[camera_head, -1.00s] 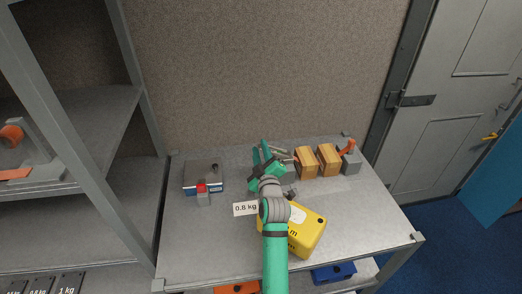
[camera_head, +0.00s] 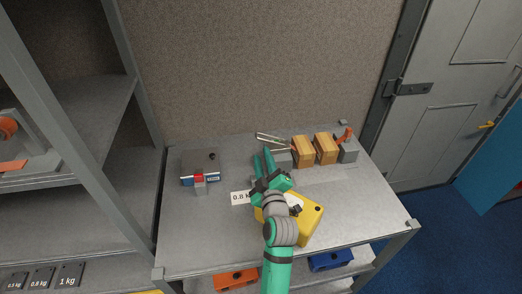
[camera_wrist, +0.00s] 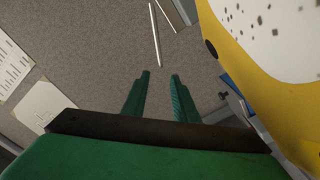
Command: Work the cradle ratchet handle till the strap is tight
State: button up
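The ratchet handle is orange (camera_head: 345,135) and tilts up from a grey block (camera_head: 348,153) at the right end of the cradle on the bench. Two wooden blocks (camera_head: 303,152) stand in a row to its left. I cannot make out the strap or its tightness. My gripper (camera_head: 264,158) is left of the wooden blocks, clearly apart from the handle, with its green fingers toward the back wall. In the wrist view the two fingers (camera_wrist: 160,78) are apart with nothing between them. The handle is not recognisable in the wrist view.
A yellow case (camera_head: 308,222) lies close by my wrist and fills the wrist view's right side. A grey device with a red part (camera_head: 200,165) stands on the left. A 0.8 kg card (camera_head: 240,197) lies between. Thin metal rods (camera_head: 271,137) are behind my gripper. The front left bench is clear.

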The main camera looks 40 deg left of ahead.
jog(key=shift+s+d, duration=0.3)
jog(key=shift+s, duration=0.15)
